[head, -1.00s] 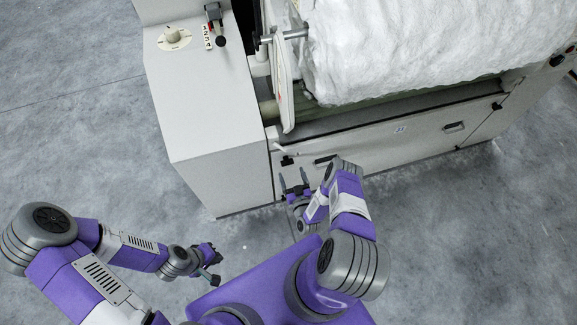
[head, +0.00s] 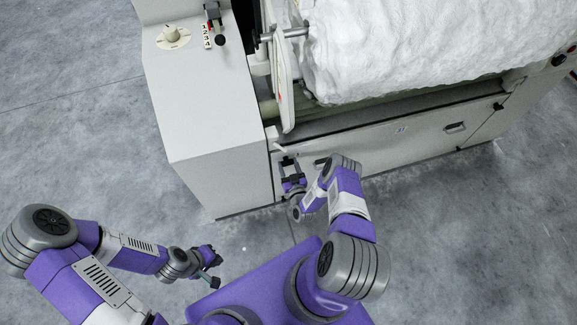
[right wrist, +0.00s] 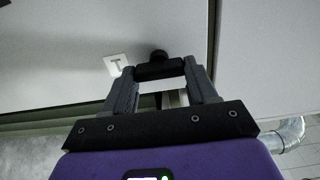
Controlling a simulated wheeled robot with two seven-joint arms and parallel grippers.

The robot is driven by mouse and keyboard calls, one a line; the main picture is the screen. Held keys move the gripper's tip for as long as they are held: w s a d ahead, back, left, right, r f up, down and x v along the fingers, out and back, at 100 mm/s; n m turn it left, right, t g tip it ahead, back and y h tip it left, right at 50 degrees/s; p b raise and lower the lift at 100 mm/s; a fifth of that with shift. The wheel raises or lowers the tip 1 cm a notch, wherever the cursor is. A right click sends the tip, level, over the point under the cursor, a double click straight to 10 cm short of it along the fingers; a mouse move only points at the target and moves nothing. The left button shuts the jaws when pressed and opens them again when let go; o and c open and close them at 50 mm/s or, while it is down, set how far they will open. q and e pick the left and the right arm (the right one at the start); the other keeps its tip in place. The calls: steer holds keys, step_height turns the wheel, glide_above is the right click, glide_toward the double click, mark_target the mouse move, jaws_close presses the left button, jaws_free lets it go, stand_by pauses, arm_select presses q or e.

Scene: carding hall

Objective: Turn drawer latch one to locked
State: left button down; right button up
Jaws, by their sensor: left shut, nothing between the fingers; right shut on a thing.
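Drawer latch one is a black bar handle (right wrist: 160,70) with a round black boss behind it, on the pale front of the machine. In the right wrist view the bar lies crosswise between the fingertips of my right gripper, which is shut on it. In the head view my right gripper (head: 290,169) is up against the left end of the drawer front (head: 375,148), and it partly covers the latch. My left gripper (head: 213,268) is shut and empty, low over the floor, away from the machine.
A small white plate with a dark mark (right wrist: 118,64) sits left of the latch. The drawer handle (head: 454,127) is further right. A white dial (head: 172,36) and a black-knobbed lever (head: 219,40) are on top of the cabinet. The floor (head: 90,140) at left is clear.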

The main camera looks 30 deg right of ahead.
steer(key=shift+c, duration=0.5)
steer(key=shift+n, duration=0.4)
steer(key=n, duration=0.4)
steer(key=shift+a+p, duration=0.15)
steer(key=shift+p, duration=0.2)
steer(key=n, duration=0.4)
steer(key=shift+f+n, duration=0.1)
steer(key=shift+n, duration=0.2)
steer(key=n, duration=0.8)
steer(key=shift+f+b, duration=0.2)
steer(key=shift+b, duration=0.2)
steer(key=shift+n, duration=0.4)
